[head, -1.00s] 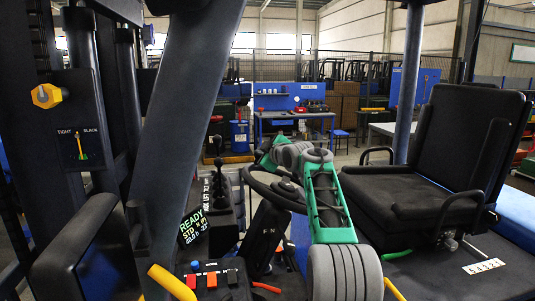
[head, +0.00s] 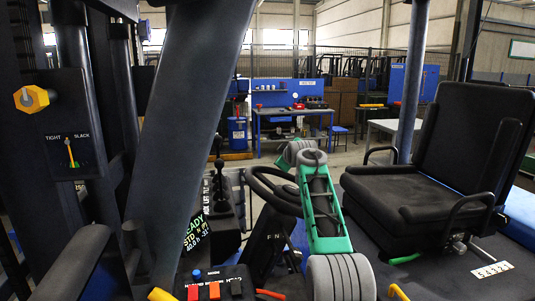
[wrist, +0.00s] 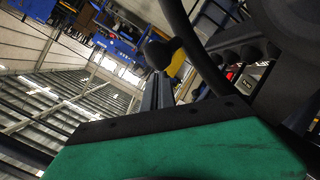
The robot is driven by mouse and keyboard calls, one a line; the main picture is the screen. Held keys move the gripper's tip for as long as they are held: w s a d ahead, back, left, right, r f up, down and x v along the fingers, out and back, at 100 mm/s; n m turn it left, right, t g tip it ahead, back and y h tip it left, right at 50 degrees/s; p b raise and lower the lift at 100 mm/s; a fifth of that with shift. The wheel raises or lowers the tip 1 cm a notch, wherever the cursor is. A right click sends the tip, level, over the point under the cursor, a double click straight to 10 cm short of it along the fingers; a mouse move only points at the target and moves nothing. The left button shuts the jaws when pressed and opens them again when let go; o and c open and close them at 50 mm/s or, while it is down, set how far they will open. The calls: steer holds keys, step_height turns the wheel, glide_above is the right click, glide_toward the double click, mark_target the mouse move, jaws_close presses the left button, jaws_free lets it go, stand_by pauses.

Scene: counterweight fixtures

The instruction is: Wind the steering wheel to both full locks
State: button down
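The steering wheel (head: 257,182) is a dark ring on a column, left of the seat in the head view. My arm, with its green and grey links, reaches over its right side and hides part of the rim and hub. A small green part of my arm's end shows at the wheel. In the wrist view, a green and black part of my gripper (wrist: 180,150) fills the bottom, and a dark curved bar, probably the wheel's rim (wrist: 193,48), passes close above it. The fingertips are not clear, and I cannot tell whether they touch the rim.
The black seat (head: 425,195) stands at right. A thick dark post (head: 185,120) rises at left. A blue workbench (head: 292,118) stands beyond.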

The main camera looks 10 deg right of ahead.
steer(key=shift+w+d+f, duration=0.1)
steer(key=shift+d+f, duration=0.15)
steer(key=shift+d, duration=0.25)
steer(key=shift+d+f, duration=0.25)
steer(key=shift+d, duration=0.2)
steer(key=shift+d+f+m+g+h, duration=0.3)
steer(key=shift+d+f+m+h, duration=0.1)
steer(key=shift+d+m+h, duration=0.25)
steer(key=shift+d, duration=0.3)
steer(key=shift+s+d+f+b, duration=0.3)
steer(key=shift+d+f+b, duration=0.05)
steer(key=shift+d, duration=0.35)
steer(key=shift+s+d+f+b, duration=0.25)
steer(key=shift+d+f+b, duration=0.05)
steer(key=shift+d, duration=0.4)
